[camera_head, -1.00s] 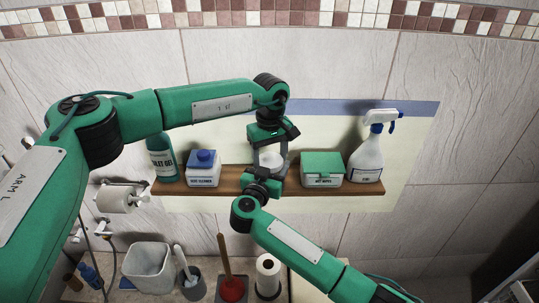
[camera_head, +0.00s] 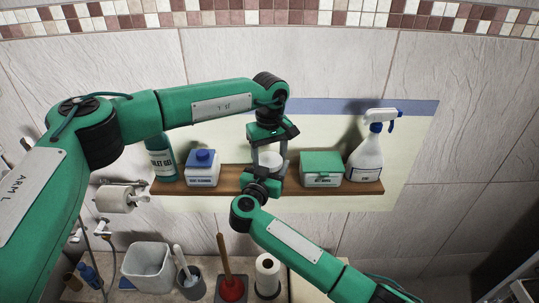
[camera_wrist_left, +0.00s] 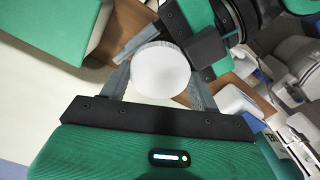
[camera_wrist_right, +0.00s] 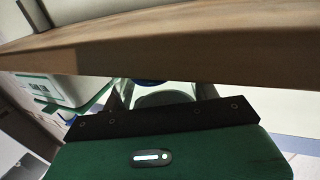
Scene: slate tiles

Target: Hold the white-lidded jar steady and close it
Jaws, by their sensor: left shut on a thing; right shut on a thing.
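The white-lidded jar (camera_head: 270,160) stands at the middle of the wooden shelf, mostly hidden by my grippers. Its round white lid (camera_wrist_left: 160,70) is seen from above in the left wrist view, between the fingers. My left gripper (camera_head: 268,148) reaches down from above and is shut on the lid. My right gripper (camera_head: 263,178) comes up from below, in front of the shelf, and is shut on the jar body. In the right wrist view a greyish part of the jar (camera_wrist_right: 163,99) shows between the fingers, partly hidden by the shelf edge. Whether the lid is fully seated cannot be seen.
The wooden shelf (camera_head: 225,186) also bears a teal bottle (camera_head: 160,160), a blue-lidded box (camera_head: 202,169), a green-lidded box (camera_head: 321,169) and a white spray bottle (camera_head: 367,155). Below stand a bin (camera_head: 148,268), a red plunger (camera_head: 231,288) and a paper roll (camera_head: 267,270).

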